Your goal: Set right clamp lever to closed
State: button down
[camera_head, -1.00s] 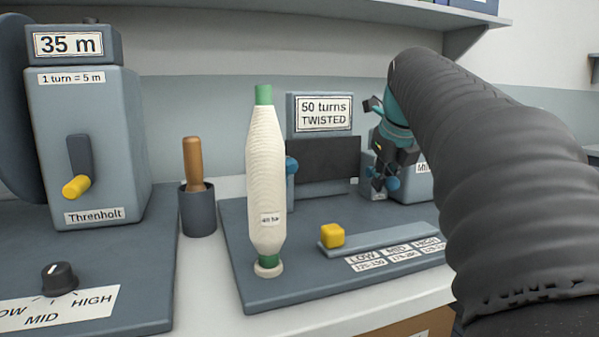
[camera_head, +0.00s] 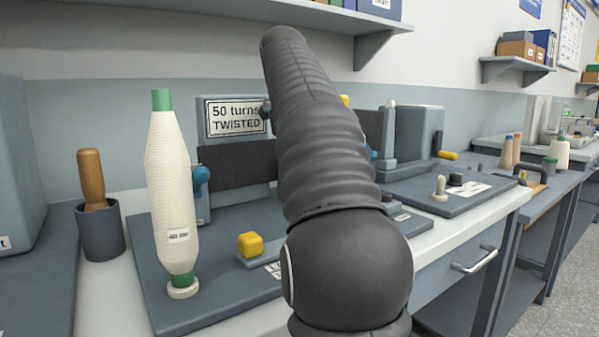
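The twist tester stands mid-bench with its sign "50 turns TWISTED" (camera_head: 236,117). Its left clamp has a blue knob or lever (camera_head: 201,177) beside a dark panel (camera_head: 236,164). At the right clamp, a grey post (camera_head: 389,130) with a pale top stands just right of my arm. A small blue part (camera_head: 372,152) beside it peeks out from behind my arm. Most of the right clamp is hidden, so its lever position cannot be told. My arm rises across the middle of the view, and my gripper is hidden behind it.
A white yarn bobbin (camera_head: 172,190) stands upright on the tester base's front left. A yellow slider knob (camera_head: 250,244) sits on its rail. A wooden-handled tool (camera_head: 92,180) stands in a dark cup (camera_head: 101,231). A shelf (camera_head: 300,18) hangs above.

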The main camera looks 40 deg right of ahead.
jog(key=shift+s, duration=0.1)
jog(key=c, duration=1.3)
grip_release()
jog(key=shift+o, duration=0.5)
jog(key=shift+t, duration=0.3)
